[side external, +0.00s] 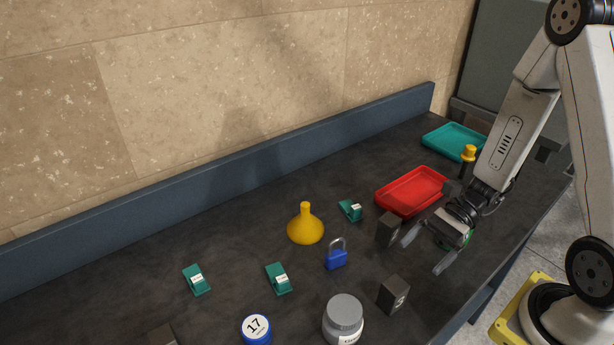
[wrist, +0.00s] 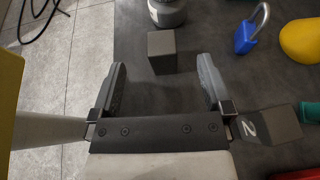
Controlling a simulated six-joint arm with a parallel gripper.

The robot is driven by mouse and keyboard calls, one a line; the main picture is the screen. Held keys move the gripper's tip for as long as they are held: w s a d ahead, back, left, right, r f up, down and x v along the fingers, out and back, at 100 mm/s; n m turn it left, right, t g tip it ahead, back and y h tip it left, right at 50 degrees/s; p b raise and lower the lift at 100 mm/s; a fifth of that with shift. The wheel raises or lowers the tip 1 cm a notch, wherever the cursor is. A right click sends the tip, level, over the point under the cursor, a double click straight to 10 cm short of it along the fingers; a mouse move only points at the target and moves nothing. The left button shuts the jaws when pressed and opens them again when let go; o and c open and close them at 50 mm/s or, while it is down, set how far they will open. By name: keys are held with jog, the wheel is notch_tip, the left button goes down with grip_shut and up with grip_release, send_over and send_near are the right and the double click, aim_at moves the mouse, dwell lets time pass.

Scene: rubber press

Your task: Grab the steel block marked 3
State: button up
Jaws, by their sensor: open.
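A dark steel block (side external: 394,295) stands near the front edge in the side view; the pale mark on its right face looks like a 3, but is small. The same block (wrist: 162,52) shows in the wrist view ahead of and between my fingertips, with no mark readable there. My gripper (side external: 425,248) is open and empty, behind and to the right of this block in the side view. It also shows in the wrist view (wrist: 162,75). A second block (side external: 388,229) stands beside my left finger; in the wrist view this block (wrist: 268,127) is marked 2, outside the right finger.
A red tray (side external: 411,192) and teal tray (side external: 453,142) lie at the back right. Several green clips lie on the dark bench. The bench's front edge is close to the block.

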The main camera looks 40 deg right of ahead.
aim_at(393, 292)
jog(key=shift+f, duration=2.25)
jog(key=shift+x, duration=0.8)
jog(key=shift+a, duration=0.15)
jog(key=shift+x, duration=2.8)
jog(key=shift+c, duration=0.2)
grip_shut()
